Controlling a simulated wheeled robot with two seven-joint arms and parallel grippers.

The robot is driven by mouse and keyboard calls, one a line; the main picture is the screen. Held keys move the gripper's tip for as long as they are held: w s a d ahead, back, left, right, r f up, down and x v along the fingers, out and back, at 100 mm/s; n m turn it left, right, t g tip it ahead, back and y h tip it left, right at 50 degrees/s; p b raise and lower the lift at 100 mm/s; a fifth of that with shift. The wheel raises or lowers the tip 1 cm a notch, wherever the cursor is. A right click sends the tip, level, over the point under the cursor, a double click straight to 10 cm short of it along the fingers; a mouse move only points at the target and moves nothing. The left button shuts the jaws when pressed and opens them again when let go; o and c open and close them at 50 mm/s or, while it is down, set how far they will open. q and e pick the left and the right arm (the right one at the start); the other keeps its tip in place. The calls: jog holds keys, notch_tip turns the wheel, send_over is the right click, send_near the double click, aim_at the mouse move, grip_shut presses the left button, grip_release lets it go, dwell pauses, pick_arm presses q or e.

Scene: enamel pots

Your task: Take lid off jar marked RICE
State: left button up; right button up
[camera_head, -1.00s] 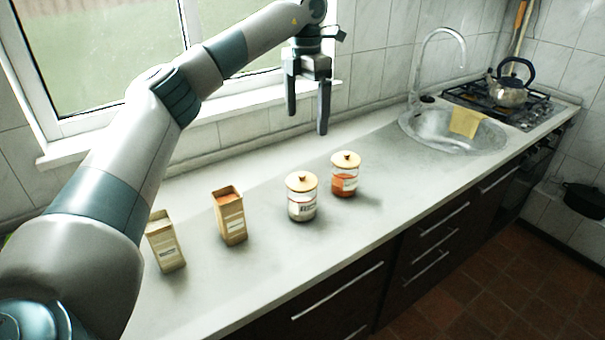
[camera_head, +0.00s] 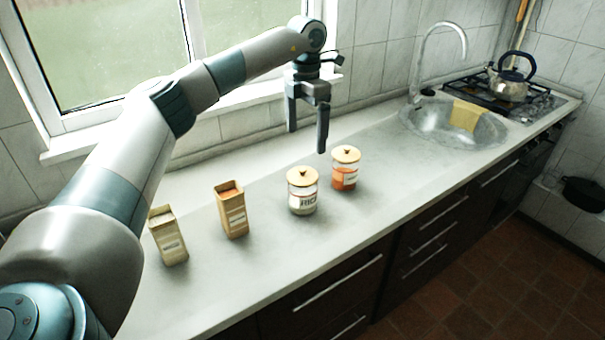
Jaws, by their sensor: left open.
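The jar marked RICE (camera_head: 302,200) stands upright on the counter, glass with pale contents. Its round wooden lid (camera_head: 302,177) with a small knob sits on top. Just behind it to the right stands a second glass jar (camera_head: 344,178) with orange-red contents and a similar wooden lid (camera_head: 346,153). My left gripper (camera_head: 306,142) hangs with its fingers pointing down, open and empty. It is above and behind the jars, apart from both lids. My right gripper does not show.
Two open cardboard boxes, one brown (camera_head: 231,212) and one tan (camera_head: 168,240), stand left of the jars. A sink (camera_head: 420,118) with a yellow cloth (camera_head: 464,115) and a kettle (camera_head: 510,85) on the hob are at the right. The counter front (camera_head: 265,255) is clear.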

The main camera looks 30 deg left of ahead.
pick_arm(q)
jog(key=p, duration=0.2)
send_over(302, 169)
jog(key=w, duration=0.1)
notch_tip(302, 169, down, 5)
jog(key=shift+w+d+r, duration=0.1)
jog(key=shift+w, duration=0.05)
jog(key=shift+f, duration=0.45)
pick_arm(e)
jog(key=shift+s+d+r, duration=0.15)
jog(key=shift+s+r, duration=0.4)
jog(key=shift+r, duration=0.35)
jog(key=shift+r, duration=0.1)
pick_arm(q)
jog(key=shift+s+f+p, duration=0.25)
jog(key=shift+f+p, duration=0.2)
jog(key=shift+f, duration=0.05)
jog(key=f+p, duration=0.1)
jog(key=f, duration=0.2)
jog(key=shift+s+p, duration=0.35)
jog(key=shift+w+f, duration=0.1)
jog(key=shift+f, duration=0.5)
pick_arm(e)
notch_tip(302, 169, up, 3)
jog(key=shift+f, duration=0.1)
pick_arm(q)
jog(key=c, duration=1.2)
